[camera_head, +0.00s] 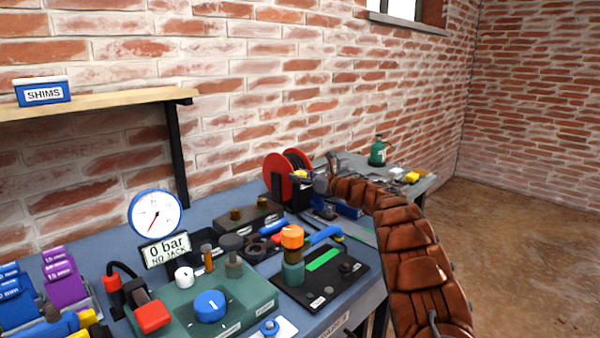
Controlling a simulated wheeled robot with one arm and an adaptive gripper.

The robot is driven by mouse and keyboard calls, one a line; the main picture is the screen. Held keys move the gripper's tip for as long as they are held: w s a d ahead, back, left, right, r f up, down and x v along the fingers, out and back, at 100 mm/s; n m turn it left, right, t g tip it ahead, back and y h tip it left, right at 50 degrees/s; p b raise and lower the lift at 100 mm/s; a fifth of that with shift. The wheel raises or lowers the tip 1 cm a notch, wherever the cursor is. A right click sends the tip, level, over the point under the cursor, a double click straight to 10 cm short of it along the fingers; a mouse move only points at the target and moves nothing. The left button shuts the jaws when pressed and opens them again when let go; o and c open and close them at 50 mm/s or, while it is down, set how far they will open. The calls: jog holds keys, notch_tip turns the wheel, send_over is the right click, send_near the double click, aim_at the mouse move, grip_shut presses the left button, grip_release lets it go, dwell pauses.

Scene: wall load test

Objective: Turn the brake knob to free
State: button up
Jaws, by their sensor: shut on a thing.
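A red cable reel (279,178) with a dark drum stands toward the back of the blue-grey bench. My gripper (306,179), at the end of my brown-sleeved arm, reaches it from the right. The gripper is shut at a small yellowish part by the reel's hub, which I take to be the brake knob (299,174). The jaws hide most of this knob. Its pointer and any free or locked marking cannot be read at this size.
A gauge (155,214) reads 0 bar, NO JACK. An orange-topped valve (292,238) stands mid-bench. A green bottle (377,153) stands behind my arm.

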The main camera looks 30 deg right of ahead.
jog(key=shift+n+g+y+p, duration=1)
jog(key=shift+n+y+p, duration=0.4)
jog(key=shift+y+p, duration=0.65)
jog(key=o, duration=1.2)
jog(key=shift+c, duration=0.2)
jog(key=v, duration=1.2)
jog(key=shift+r, duration=0.1)
